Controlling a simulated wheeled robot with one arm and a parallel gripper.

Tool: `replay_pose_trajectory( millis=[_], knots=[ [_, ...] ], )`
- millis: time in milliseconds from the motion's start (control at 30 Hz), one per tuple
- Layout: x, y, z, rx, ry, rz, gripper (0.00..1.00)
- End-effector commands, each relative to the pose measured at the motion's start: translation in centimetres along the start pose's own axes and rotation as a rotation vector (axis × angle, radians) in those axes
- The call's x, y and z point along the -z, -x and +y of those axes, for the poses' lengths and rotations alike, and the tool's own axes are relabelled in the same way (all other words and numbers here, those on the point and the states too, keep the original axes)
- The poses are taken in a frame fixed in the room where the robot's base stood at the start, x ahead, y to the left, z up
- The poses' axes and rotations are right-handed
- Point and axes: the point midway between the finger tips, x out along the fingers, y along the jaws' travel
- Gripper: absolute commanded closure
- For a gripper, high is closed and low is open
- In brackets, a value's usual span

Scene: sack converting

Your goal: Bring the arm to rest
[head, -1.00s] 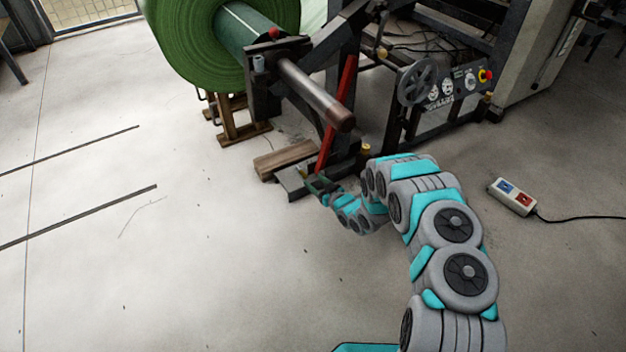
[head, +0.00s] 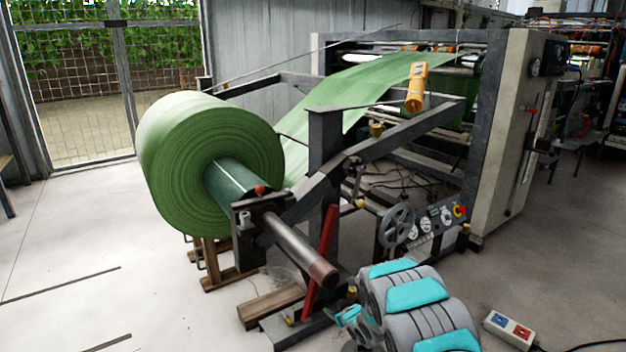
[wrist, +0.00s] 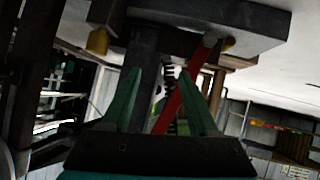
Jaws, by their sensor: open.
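My arm (head: 420,305) is grey and teal and shows at the lower right of the head view, reaching toward the foot of the machine's stand. My gripper (wrist: 163,72) shows in the wrist view as two green fingers set apart, with nothing held between them. A red bar (wrist: 183,105) shows beyond and between the fingers; I cannot tell how far off it is. In the head view the red bar (head: 321,262) leans against the stand, left of my arm.
A big green roll (head: 205,165) sits on a steel shaft (head: 295,248) at the machine's front. A wooden block (head: 277,305) lies by the stand's base. A control panel (head: 437,220) is behind my arm. A socket box (head: 508,328) lies at right. Floor at left is clear.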

Motion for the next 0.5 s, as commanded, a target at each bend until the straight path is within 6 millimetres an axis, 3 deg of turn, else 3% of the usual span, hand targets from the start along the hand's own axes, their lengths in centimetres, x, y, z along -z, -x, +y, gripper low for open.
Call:
replay_pose_trajectory(
  millis=[33,200,500],
  knots=[
    [1.6,1.5,1.6,-0.031,0.006,-0.027,0.40],
    [3.2,6.7,5.6,-0.124,-0.005,-0.162,0.40],
    [6.0,17.9,9.8,-0.255,-0.073,-0.381,0.40]
  ],
)
